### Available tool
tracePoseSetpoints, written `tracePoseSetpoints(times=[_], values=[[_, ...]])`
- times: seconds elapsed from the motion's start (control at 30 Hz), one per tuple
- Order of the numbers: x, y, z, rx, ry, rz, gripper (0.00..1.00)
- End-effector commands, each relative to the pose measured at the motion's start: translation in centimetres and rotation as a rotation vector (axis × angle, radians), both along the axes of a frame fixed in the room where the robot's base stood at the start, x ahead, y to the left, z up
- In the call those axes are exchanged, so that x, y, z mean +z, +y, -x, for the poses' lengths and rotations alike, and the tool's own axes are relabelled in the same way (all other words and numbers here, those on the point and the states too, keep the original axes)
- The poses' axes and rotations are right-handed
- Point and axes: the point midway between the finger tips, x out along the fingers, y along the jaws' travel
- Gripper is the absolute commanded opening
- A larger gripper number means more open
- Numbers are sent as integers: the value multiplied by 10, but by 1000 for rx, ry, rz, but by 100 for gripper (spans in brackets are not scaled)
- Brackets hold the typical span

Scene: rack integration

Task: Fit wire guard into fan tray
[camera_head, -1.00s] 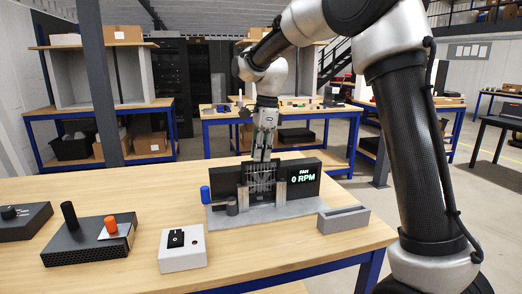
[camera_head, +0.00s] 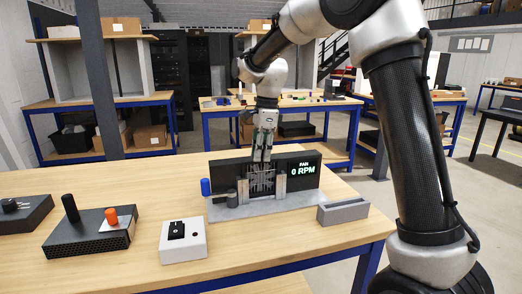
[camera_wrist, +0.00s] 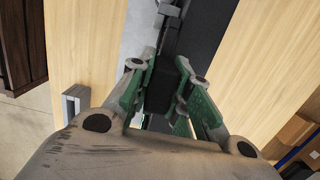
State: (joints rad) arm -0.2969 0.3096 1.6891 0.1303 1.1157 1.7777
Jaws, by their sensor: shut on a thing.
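The fan tray (camera_head: 226,174) is a dark upright block on a grey base plate (camera_head: 250,210), with a display reading "FAN 0 RPM" at its right. The wire guard (camera_head: 262,181) is a dark grid at the middle of the tray front, between two light upright rails. My gripper (camera_head: 262,158) points down from above and is shut on the guard's top. In the wrist view, the green fingers of my gripper (camera_wrist: 170,92) close around a black part; the grid is hidden there. I cannot tell whether the guard is fully seated.
A blue knob (camera_head: 205,187) stands at the tray's left. A grey slotted block (camera_head: 342,212) lies to its right. A white switch box (camera_head: 183,240) and a dark box with an orange knob (camera_head: 92,232) stand at the left front. The wooden bench (camera_head: 285,236) is clear between them.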

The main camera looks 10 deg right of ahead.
Motion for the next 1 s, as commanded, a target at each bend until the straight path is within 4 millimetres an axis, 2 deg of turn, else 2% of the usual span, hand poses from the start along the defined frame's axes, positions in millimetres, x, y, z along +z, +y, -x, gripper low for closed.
tracePoseSetpoints(times=[0.17,0.2,0.33,0.63,0.73,0.87,1.0], values=[[-4,0,0,0,0,0,0],[-5,0,0,0,-1,0,21],[-4,0,0,0,-1,0,44],[-4,0,0,0,-1,0,44],[3,-1,0,0,-2,0,44],[24,-3,-1,-1,-6,-1,44],[56,-7,-1,-1,-5,-1,44]])
